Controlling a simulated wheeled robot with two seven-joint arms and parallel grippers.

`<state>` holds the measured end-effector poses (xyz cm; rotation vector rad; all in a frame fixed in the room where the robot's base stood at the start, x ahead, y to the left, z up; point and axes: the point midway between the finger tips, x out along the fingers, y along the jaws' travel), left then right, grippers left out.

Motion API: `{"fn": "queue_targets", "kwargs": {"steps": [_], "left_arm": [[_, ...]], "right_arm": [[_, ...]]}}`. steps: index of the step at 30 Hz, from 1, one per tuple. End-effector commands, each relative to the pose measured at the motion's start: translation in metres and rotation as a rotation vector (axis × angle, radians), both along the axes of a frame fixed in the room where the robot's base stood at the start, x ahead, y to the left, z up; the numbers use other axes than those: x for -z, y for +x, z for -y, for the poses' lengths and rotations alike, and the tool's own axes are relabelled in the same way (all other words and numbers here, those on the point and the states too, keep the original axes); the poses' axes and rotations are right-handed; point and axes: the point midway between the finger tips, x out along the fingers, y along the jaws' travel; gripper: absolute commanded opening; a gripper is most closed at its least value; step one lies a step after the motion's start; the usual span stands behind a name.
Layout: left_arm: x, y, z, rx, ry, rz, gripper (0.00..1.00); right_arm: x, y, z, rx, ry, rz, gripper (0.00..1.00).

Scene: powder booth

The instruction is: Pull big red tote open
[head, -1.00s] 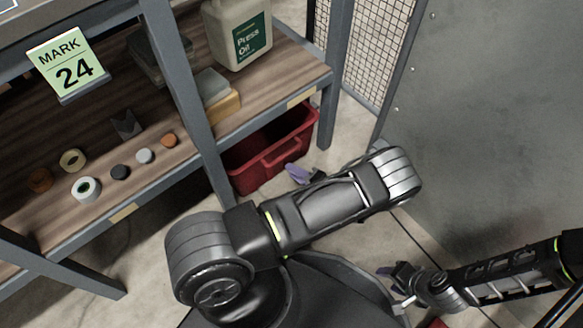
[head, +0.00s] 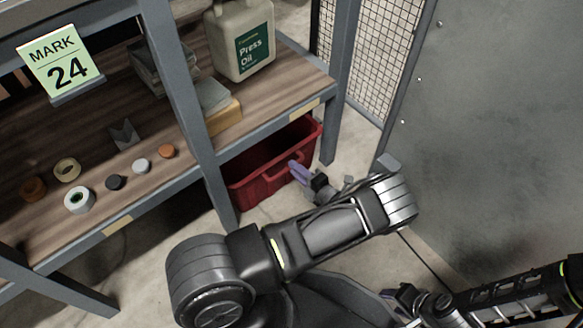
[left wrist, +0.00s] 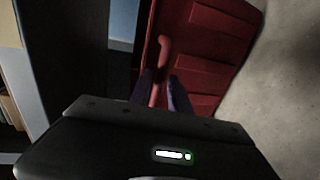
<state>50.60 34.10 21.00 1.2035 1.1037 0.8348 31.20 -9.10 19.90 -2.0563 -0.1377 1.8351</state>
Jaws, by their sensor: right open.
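The big red tote (head: 250,191) stands on the floor under the lower shelf, its handle side facing out. In the left wrist view its red wall (left wrist: 208,45) fills the upper middle, with the bar handle (left wrist: 164,48) standing out from it. My left gripper (head: 296,172) is at the handle. In the left wrist view its two purple fingers (left wrist: 161,90) are apart, one on each side of the bar, with a gap visible; contact is unclear. My right gripper (head: 388,294) is open and empty, low in the head view, partly hidden, away from the tote.
The shelf post (head: 185,95) and shelf edge (head: 270,115) stand close beside and above the tote. The shelf holds a Press Oil jug (head: 240,40), tape rolls and small parts. A grey metal panel (head: 490,110) stands to the right. Bare floor lies in front.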

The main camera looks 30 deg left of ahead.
Motion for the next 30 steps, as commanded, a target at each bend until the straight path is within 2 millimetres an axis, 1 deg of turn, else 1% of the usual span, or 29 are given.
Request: {"fn": "queue_targets", "kwargs": {"steps": [1,3,6,15,17,24,30], "left_arm": [[0.004,0.002,-0.007,-0.001,0.002,0.0,0.23],[0.005,0.004,-0.015,-0.001,0.0,0.001,0.23],[0.006,0.007,-0.023,-0.001,0.001,0.001,0.23],[0.005,0.008,-0.025,0.001,0.0,0.001,0.23],[0.005,0.008,-0.025,0.0,0.0,0.001,0.19],[0.005,0.008,-0.025,0.0,0.0,0.001,0.0],[0.006,0.007,-0.025,0.0,0.0,0.001,0.0]], "right_arm": [[0.005,0.001,0.0,0.0,0.001,0.001,0.45],[0.006,0.001,0.0,0.001,0.001,0.001,0.45],[0.008,0.002,0.0,0.001,0.002,0.001,0.45],[0.007,0.002,0.0,0.0,0.002,0.001,0.45],[0.007,0.002,0.0,0.0,0.002,0.001,0.45],[0.007,0.001,0.0,0.0,0.002,0.001,0.45],[0.007,0.001,0.0,0.0,0.002,0.001,0.45]]}}
